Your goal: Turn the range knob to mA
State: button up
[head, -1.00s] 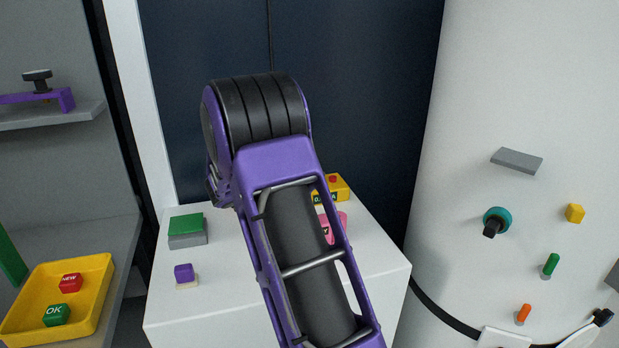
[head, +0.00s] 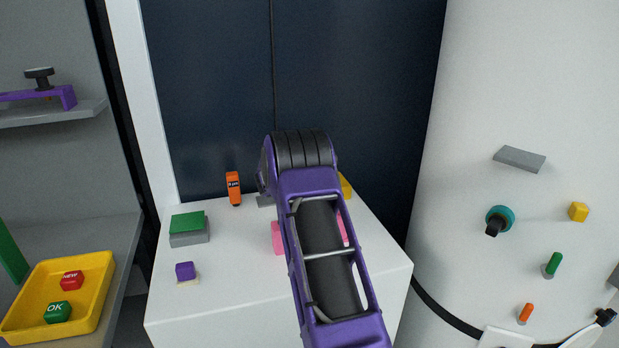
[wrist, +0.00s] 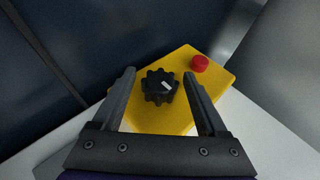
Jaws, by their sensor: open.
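The range knob (wrist: 160,86) is black and lobed with a white pointer mark. It sits on a yellow box (wrist: 203,91) that also carries a red button (wrist: 200,63). In the wrist view the pointer slants up and to the right; no mA label is readable. My gripper (wrist: 158,84) is open, its two dark fingers on either side of the knob, with gaps showing. I cannot tell whether the fingertips are level with it. In the head view my arm hides the gripper, the knob and most of the yellow box (head: 346,186).
The box stands on a white cabinet (head: 235,290). A pink object (head: 278,238), an orange device (head: 233,188), a green-topped grey block (head: 188,229) and a purple block (head: 185,271) are also there. A dark wall rises behind; a white tank (head: 520,80) stands at right.

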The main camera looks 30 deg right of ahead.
grip_shut()
dwell(0.4)
jog(key=shift+r+p, duration=0.1)
jog(key=shift+p, duration=0.35)
jog(key=shift+a+m+g+h+p, duration=0.1)
jog(key=shift+m+g+h+p, duration=0.5)
jog(key=shift+m+g+p, duration=0.4)
jog(key=shift+f+m+g+h, duration=0.2)
jog(key=shift+m+g+h, duration=0.1)
jog(key=shift+m+g, duration=1.2)
jog(key=shift+r+m+g+b, duration=0.15)
jog(key=shift+m+g+b, duration=0.35)
jog(key=shift+g+b, duration=0.35)
grip_release()
